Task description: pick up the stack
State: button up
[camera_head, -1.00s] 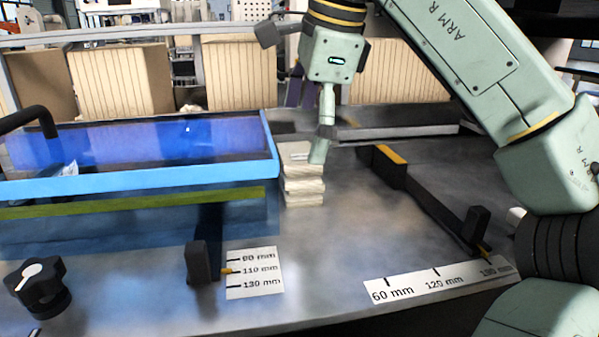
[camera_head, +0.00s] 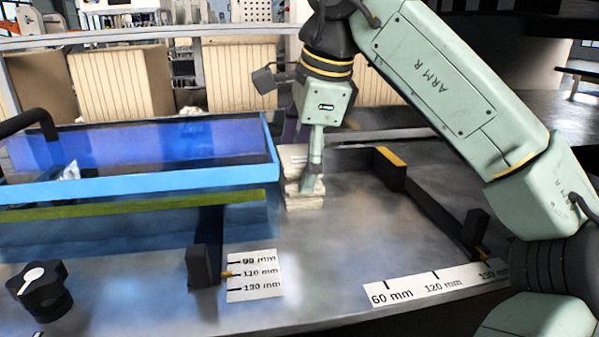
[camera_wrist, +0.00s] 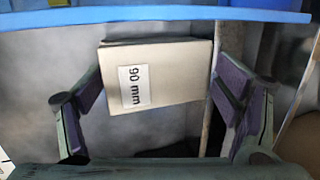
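The stack (camera_head: 298,165) is a small pile of pale, flat pieces on the grey table, beside the right end of the blue bin. In the wrist view its top (camera_wrist: 178,70) is a beige block with a white "90 mm" label. My gripper (camera_head: 311,188) is down at the stack, and its near finger hides part of the stack. In the wrist view my gripper (camera_wrist: 158,72) is open, with one purple-padded finger on each side of the stack. The lower layers are mostly hidden there.
The blue bin (camera_head: 140,187) stands close to the left of the stack. A dark rail with a yellow-topped block (camera_head: 391,167) runs to the right. A black knob (camera_head: 40,288) and a "90/110/130 mm" scale plate (camera_head: 253,285) are at the front. The table centre is clear.

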jog(key=c, duration=0.7)
jog(key=shift+o, duration=0.2)
